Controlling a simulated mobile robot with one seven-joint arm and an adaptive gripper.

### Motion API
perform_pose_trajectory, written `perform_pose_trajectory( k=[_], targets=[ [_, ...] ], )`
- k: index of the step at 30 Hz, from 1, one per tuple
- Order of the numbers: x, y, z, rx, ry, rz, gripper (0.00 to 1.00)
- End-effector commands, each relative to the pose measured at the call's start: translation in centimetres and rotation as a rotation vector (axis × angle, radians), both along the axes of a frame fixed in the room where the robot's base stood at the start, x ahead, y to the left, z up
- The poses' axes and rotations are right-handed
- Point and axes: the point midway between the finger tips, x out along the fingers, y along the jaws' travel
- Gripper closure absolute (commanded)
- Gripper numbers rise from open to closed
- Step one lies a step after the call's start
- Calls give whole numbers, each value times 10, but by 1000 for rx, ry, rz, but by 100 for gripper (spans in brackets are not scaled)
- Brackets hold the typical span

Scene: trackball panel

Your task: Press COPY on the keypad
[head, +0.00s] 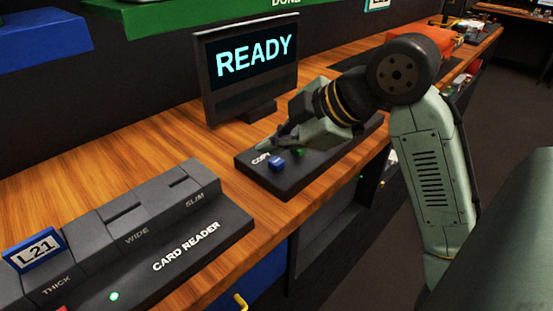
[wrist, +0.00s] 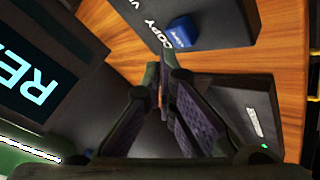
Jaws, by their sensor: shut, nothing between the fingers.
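The keypad (head: 285,182) is a dark slab on the wooden counter, in front of the screen. A COPY label (head: 261,160) shows near its left end, beside a blue button (head: 277,164). A green button (head: 299,152) is to the right, partly hidden by my gripper. My gripper (head: 264,146) is shut and empty. Its tips appear above the label and blue button in the head view; the gap cannot be judged.
A screen (head: 250,63) reading READY stands behind the keypad. A card reader (head: 150,240) with a blue L21 tag (head: 35,249) is at the left. Bare counter (head: 130,152) lies between the reader and the screen. An orange object (head: 425,48) is farther back at the right.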

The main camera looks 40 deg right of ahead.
Motion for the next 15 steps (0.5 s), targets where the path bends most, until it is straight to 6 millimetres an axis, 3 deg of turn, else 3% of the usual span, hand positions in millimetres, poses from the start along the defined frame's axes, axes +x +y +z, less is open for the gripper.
perform_pose_trajectory(
  k=[15],
  targets=[
    [0, 0, -8, 0, 0, 0, 100]
  ],
)
